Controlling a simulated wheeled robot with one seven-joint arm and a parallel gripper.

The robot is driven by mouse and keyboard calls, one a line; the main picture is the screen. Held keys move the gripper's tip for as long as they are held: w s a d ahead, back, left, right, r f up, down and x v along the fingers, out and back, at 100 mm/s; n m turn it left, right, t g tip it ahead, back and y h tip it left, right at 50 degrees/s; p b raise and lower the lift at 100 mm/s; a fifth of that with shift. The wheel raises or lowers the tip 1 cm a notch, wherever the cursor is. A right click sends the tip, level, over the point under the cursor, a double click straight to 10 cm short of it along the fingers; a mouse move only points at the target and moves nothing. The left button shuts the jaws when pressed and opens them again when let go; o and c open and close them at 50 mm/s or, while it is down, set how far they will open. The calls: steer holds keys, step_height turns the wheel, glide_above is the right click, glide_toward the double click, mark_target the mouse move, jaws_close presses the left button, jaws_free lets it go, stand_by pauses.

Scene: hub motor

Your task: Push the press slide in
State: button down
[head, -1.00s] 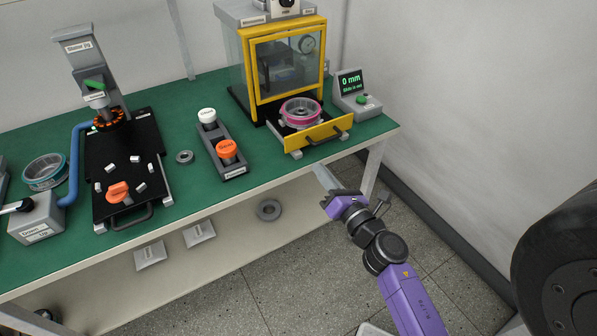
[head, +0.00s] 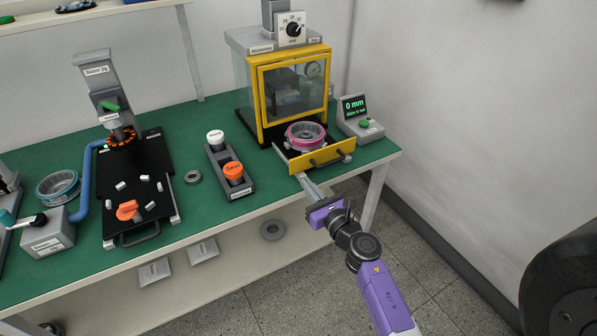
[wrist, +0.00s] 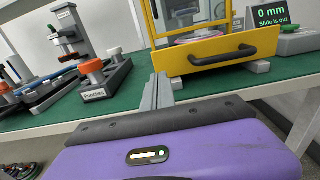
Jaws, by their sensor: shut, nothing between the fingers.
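The press slide (head: 322,158) sticks out of the front of the yellow-framed press (head: 290,88). It has a yellow front plate with a black handle (head: 328,158) and carries a pink-rimmed ring part (head: 306,136). In the wrist view the yellow slide front (wrist: 215,54) stands ahead and to the right of my fingers. My gripper (head: 304,180) is shut and empty, its fingertips just in front of and a little left of the slide front. In the wrist view the shut fingers (wrist: 158,88) point at the bench. I cannot tell whether they touch anything.
A display (head: 354,107) right of the press reads "0 mm" and "Slide is out", with a green button (head: 365,124) below. A punch holder (head: 230,172) stands left of the slide. A winding fixture (head: 128,170) is farther left. The bench's front edge lies beneath my fingers.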

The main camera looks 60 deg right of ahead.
mark_target(293, 168)
steer(key=x, duration=0.5)
steer(key=shift+w+d, duration=0.15)
steer(key=shift+w, duration=0.2)
steer(key=b+x, duration=0.1)
steer(key=x, duration=0.7)
steer(key=shift+w, duration=0.1)
